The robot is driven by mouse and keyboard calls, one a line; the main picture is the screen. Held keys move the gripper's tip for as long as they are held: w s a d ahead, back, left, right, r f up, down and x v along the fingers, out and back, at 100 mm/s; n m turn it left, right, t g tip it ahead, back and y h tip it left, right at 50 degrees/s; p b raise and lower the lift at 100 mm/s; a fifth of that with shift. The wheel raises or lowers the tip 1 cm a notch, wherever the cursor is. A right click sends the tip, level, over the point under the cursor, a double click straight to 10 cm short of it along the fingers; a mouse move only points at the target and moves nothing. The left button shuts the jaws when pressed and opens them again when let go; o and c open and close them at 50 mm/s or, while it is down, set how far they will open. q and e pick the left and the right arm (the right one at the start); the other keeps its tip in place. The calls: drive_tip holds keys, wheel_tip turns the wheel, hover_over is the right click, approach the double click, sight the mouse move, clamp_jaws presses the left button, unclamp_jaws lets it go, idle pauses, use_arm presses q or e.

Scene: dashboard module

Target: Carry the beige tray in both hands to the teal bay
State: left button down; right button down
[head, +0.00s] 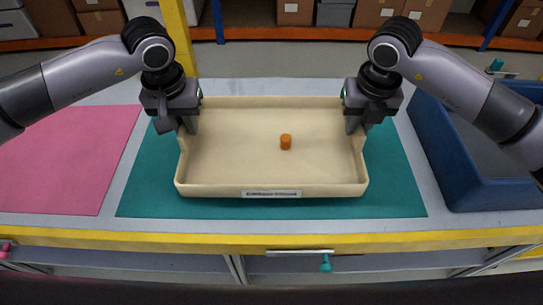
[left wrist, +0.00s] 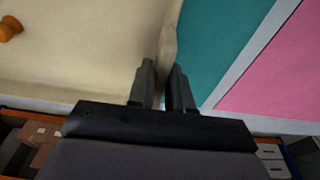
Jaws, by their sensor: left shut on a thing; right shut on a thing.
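The beige tray (head: 230,180) is over the teal bay (head: 140,190) in the middle of the bench; I cannot tell whether it touches the surface. A small orange cylinder (head: 286,142) stands inside the tray, right of its centre, and it also shows in the left wrist view (left wrist: 10,28). My left gripper (head: 188,124) is shut on the tray's left wall, with one finger on each side of the wall in the left wrist view (left wrist: 162,85). My right gripper (head: 354,122) is shut on the tray's right wall. Teal shows around the tray's front and sides.
A pink bay (head: 65,160) lies left of the teal one, with nothing on it. A blue bin (head: 450,165) stands at the right end of the bench. The yellow front edge (head: 200,241) runs along the bench, and shelves with boxes (head: 295,12) stand behind.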

sight(190, 139)
use_arm(q)
drive_tip(key=shift+f, duration=0.1)
use_arm(e)
drive_tip(key=shift+f, duration=0.1)
idle(0.3)
